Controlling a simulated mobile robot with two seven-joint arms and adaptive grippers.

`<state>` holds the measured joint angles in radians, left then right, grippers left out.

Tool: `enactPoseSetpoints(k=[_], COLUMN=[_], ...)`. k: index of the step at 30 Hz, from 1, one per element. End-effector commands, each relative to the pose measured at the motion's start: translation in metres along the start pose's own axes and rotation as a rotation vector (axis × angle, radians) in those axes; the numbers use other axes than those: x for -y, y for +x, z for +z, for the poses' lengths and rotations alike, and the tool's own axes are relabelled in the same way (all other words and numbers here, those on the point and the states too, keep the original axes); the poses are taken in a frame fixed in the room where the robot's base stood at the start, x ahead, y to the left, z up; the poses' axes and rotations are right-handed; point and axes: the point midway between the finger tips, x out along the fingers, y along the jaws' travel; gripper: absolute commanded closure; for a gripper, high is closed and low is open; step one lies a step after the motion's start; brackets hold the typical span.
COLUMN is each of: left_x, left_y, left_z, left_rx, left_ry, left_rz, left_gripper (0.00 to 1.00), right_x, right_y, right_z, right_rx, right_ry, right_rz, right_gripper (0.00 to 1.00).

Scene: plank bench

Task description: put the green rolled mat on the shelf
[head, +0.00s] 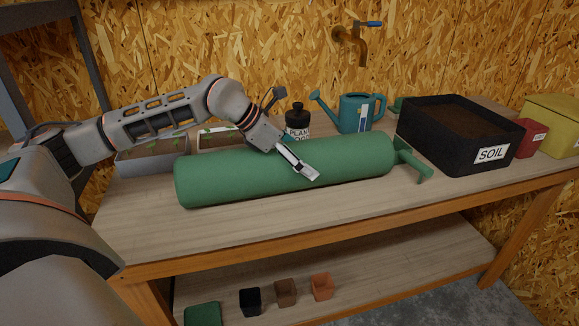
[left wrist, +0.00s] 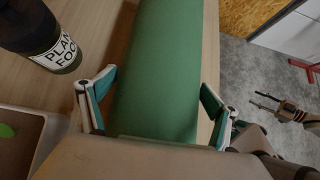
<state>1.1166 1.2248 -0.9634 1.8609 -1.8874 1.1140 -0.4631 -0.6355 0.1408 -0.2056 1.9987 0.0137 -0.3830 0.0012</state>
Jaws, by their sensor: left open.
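The green rolled mat (head: 230,180) lies lengthwise on the plank bench top (head: 270,215). My left gripper (head: 305,168) is over its middle, pointing down onto it. In the left wrist view the mat (left wrist: 165,70) runs between the open fingers of my left gripper (left wrist: 155,105), one on each side, not visibly closed on it. The shelf (head: 400,255) is the lower board under the bench top. My right gripper (left wrist: 265,103) seems to show small at the right of the left wrist view, away from the mat; its jaws are too small to judge.
Behind the mat stand a plant food bottle (head: 297,120), a teal watering can (head: 355,113) and a black soil box (head: 455,130). A green handled tool (head: 415,163) is at the mat's right end. Several small pots (head: 286,292) stand on the shelf's left half; its right half is clear.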

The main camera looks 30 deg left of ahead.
Motion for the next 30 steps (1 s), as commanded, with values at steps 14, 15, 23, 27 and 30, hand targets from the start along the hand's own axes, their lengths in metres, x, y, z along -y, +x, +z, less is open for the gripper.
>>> enactPoseSetpoints(k=[14,15,23,27,30], left_x=[0.0,0.0,0.0,0.0,0.0], left_y=[0.001,0.0,0.0,-0.005,-0.012], left_z=[0.0,0.002,0.002,0.007,0.015], left_rx=[0.001,0.004,0.004,0.006,0.007], left_ry=[0.001,0.002,0.002,0.003,0.004], left_rz=[0.0,0.001,0.001,0.001,0.002], left_gripper=[0.61,0.67,0.68,0.69,0.69], right_x=[-0.002,-0.002,-0.002,-0.001,-0.001], right_y=[0.001,0.001,0.0,-0.002,-0.003], right_z=[-0.001,-0.001,0.001,0.002,0.002], right_rx=[-0.002,-0.001,0.001,0.005,0.005], right_ry=[-0.001,-0.001,-0.001,0.0,0.001], right_rz=[0.004,0.004,0.003,0.002,0.001], right_gripper=[0.6,0.6,0.6,0.6,0.6])
